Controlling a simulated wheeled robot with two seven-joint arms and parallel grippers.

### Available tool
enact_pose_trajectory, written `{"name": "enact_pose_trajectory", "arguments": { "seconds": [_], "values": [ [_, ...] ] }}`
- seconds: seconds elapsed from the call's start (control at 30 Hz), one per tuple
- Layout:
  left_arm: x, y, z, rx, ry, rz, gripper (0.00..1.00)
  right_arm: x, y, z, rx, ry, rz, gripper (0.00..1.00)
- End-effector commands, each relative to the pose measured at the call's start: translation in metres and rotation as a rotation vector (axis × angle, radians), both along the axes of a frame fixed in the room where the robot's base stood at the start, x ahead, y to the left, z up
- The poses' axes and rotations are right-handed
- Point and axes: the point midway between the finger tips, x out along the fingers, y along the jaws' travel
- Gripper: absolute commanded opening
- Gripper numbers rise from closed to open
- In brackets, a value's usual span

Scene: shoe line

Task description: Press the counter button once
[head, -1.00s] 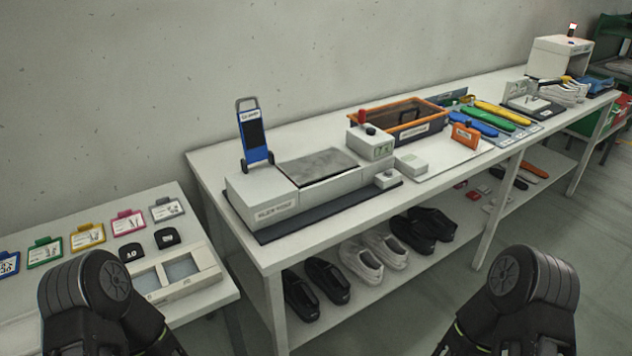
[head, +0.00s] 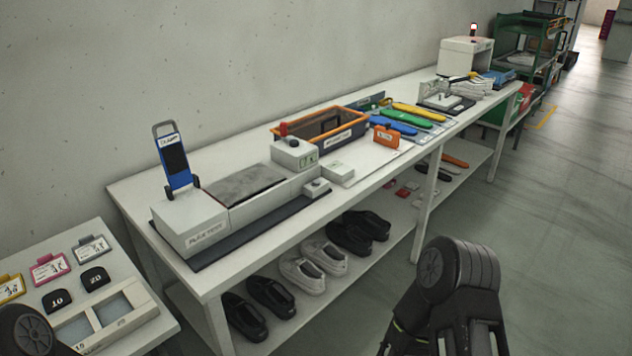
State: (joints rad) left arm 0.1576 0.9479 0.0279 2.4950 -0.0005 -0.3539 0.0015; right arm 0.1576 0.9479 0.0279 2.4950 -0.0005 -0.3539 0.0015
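A white flex-test machine (head: 190,226) sits on a dark mat at the near left end of the long white table. A small white block (head: 317,188) with a raised top, perhaps a button, sits at the mat's front right. I cannot tell for sure which part is the counter button. Only dark links of my two arms show, at the bottom left corner and bottom right. Neither gripper shows, and nothing of mine touches the machine.
A blue hand-truck-shaped stand (head: 176,162) rises on the machine's left. An orange-rimmed crate (head: 320,127), an orange tag (head: 386,137) and coloured insoles (head: 419,110) lie further right. A side table (head: 90,238) stands at left. Floor at right is clear.

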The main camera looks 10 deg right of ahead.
Motion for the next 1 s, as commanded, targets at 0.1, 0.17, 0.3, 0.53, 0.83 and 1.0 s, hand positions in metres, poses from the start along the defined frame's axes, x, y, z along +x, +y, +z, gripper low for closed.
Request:
{"name": "enact_pose_trajectory", "arguments": {
  "seconds": [0.1, 0.17, 0.3, 0.53, 0.83, 1.0],
  "values": [
    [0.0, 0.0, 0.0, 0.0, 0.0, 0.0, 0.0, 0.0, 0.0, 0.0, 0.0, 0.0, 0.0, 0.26],
    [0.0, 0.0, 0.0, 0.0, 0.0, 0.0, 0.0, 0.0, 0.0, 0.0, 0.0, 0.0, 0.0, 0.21],
    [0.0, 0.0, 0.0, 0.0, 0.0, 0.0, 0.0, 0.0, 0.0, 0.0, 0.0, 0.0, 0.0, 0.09],
    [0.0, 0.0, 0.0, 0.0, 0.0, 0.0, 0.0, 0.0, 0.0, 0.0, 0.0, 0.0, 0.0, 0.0],
    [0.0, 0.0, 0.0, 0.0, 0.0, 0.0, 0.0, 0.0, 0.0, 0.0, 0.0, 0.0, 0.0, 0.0],
    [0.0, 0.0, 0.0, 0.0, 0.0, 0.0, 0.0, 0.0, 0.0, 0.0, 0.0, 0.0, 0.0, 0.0]
  ]
}}
